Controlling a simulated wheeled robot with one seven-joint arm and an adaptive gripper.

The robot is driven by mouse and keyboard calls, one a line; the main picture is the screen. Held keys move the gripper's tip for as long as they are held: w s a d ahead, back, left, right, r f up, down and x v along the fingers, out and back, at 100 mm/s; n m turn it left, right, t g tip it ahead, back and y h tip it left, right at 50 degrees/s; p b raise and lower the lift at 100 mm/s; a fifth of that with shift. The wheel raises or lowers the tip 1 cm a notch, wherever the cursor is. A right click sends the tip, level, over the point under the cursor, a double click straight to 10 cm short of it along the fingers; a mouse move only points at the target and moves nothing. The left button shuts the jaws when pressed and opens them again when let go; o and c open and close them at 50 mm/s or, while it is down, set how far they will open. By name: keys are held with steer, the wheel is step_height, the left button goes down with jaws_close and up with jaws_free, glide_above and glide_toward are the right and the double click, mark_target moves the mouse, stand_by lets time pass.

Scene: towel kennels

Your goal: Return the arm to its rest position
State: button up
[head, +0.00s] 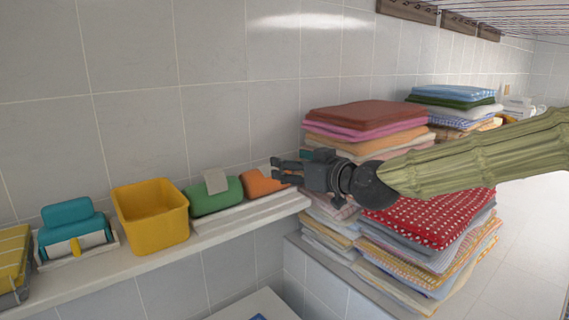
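My gripper (274,171) shows in the head view at the end of my arm, which reaches in from the right in a pale green ribbed sleeve. Its dark fingers point left and look spread apart, with nothing seen between them. The fingertips are close to an orange item (262,183) at the right end of the wall shelf; I cannot tell whether they touch it. The gripper body stands in front of the towel stacks and hides part of them.
A white shelf (75,286) carries a yellow bin (151,214), a green item (214,197) and a teal item (73,218). Towel stacks, one topped by a red dotted towel (435,215), stand behind and below my arm. A wire rack (510,12) hangs at the upper right.

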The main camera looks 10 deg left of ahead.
steer(key=shift+s+d, duration=0.15)
steer(key=shift+f, duration=0.1)
